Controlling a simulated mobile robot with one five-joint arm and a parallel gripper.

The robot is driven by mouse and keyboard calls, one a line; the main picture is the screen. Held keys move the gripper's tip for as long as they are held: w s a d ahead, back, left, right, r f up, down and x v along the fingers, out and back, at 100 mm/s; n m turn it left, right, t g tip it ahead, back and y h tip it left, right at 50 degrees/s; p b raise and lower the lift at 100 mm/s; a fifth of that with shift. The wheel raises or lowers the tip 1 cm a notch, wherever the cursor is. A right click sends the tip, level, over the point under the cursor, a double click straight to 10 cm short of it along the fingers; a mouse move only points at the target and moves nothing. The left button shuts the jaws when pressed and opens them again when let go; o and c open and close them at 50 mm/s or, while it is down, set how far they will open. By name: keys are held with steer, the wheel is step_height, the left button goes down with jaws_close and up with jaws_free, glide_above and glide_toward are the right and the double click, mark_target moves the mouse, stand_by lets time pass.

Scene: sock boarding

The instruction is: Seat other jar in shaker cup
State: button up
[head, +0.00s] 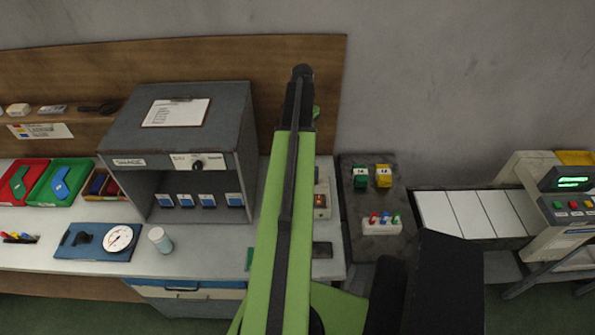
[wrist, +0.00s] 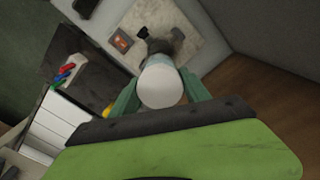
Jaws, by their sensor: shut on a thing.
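My gripper (wrist: 160,96) has its green fingers closed on either side of a jar (wrist: 161,84) with a round white lid, seen in the wrist view. Beyond the jar is a pale surface with a small red switch (wrist: 122,41) and dark parts (wrist: 165,38). These may belong to the shaker, but I cannot make out its cup. In the head view my arm covers most of that area, and only a pale unit with a red switch (head: 320,202) shows beside it. Another white-lidded jar (head: 160,240) stands upright on the bench at left.
A grey cabinet (head: 120,128) stands left of my arm. A blue board (head: 75,241) with a round dial, and red (head: 38,168) and green trays (head: 86,170), are farther left. A dark side table (head: 350,200) holds green and yellow blocks and a small rack (head: 382,228).

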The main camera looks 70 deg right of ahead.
steer(key=f+b, duration=1)
steer(key=f, duration=0.1)
steer(key=f+b, duration=0.5)
steer(key=f, duration=0.1)
steer(key=shift+w, duration=0.25)
steer(key=o, duration=1.5)
steer(key=shift+r, duration=0.1)
steer(key=shift+o, duration=0.2)
steer(key=shift+a+r, duration=0.1)
step_height(320, 180, up, 12)
steer(key=p, duration=1.2)
steer(key=shift+r, duration=0.2)
steer(key=shift+f, duration=0.1)
